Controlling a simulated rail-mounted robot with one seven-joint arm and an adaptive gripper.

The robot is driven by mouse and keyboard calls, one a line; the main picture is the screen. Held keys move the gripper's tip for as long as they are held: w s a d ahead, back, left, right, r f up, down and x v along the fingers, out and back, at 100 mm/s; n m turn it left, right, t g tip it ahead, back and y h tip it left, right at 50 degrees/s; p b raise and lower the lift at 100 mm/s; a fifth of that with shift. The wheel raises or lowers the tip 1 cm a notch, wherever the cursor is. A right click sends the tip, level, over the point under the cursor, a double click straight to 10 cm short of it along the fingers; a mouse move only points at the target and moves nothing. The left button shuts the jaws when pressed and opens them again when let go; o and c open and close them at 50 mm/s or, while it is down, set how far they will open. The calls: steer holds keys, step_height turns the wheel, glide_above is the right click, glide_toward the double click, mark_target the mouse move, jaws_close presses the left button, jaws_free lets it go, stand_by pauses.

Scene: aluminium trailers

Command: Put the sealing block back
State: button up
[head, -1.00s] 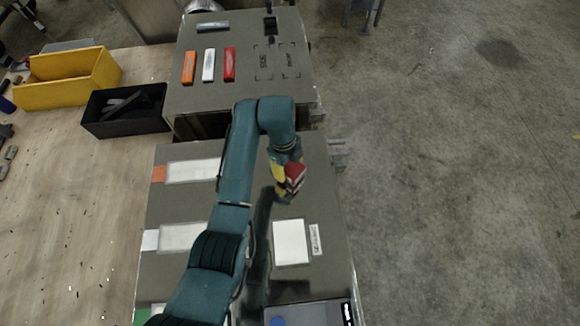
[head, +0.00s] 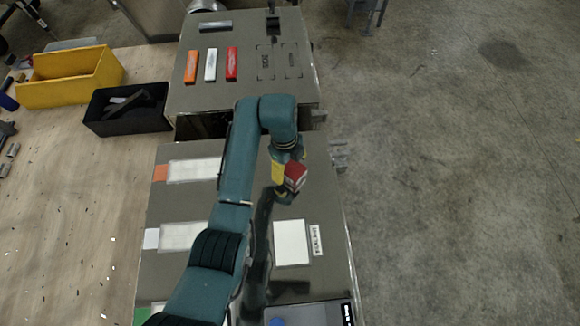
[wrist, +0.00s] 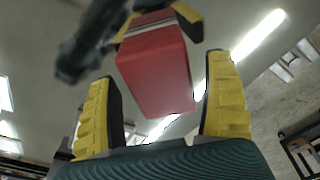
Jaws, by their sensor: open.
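A red block with a pale band (head: 295,177), which I take for the sealing block, is at my gripper (head: 287,186), over the near grey trailer top. In the wrist view the block (wrist: 158,72) shows between the yellow fingers of my gripper (wrist: 166,104). The fingers are spread, with gaps beside the block's near end. Yellow finger parts also show near its far end, and I cannot tell whether they touch it. A white square (head: 291,242) with a small label (head: 315,240) lies on the trailer top below.
The far trailer top (head: 190,100) carries an orange bar (head: 191,66), a white bar (head: 210,64), a red bar (head: 231,64) and a grey bar (head: 215,25). White panels (head: 192,169) lie left of my arm. A yellow bin (head: 70,92) and black bin (head: 105,128) stand left.

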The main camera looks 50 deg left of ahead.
step_height(320, 180, up, 11)
steer(key=a+p, duration=0.1)
steer(key=p, duration=0.2)
steer(key=shift+a+f+p, duration=0.15)
steer(key=shift+a+p, duration=0.05)
steer(key=shift+p, duration=0.2)
steer(key=shift+s, duration=0.1)
steer(key=w+d+r+n+t+y, duration=0.2)
steer(key=w+d+r+n+t, duration=0.2)
steer(key=w+d+r+t, duration=0.4)
steer(key=w+d+r+n+t+y, duration=0.2)
steer(key=w+d+r+n+t, duration=0.3)
steer(key=d+r, duration=0.55)
steer(key=s+d+r+n+t+h, duration=0.1)
steer(key=s+d+r+n+t, duration=0.1)
steer(key=r, duration=0.5)
steer(key=s+d+r+n+t+h, duration=0.1)
steer(key=s+d+r+t, duration=0.3)
steer(key=d, duration=0.5)
steer(key=s+d+r+n+t+h, duration=0.1)
steer(key=s+d+r+n+t, duration=0.2)
steer(key=r, duration=0.8)
steer(key=s+d, duration=0.2)
steer(key=s, duration=0.1)
steer(key=shift+s+d+n, duration=0.35)
steer(key=shift+s+n, duration=0.05)
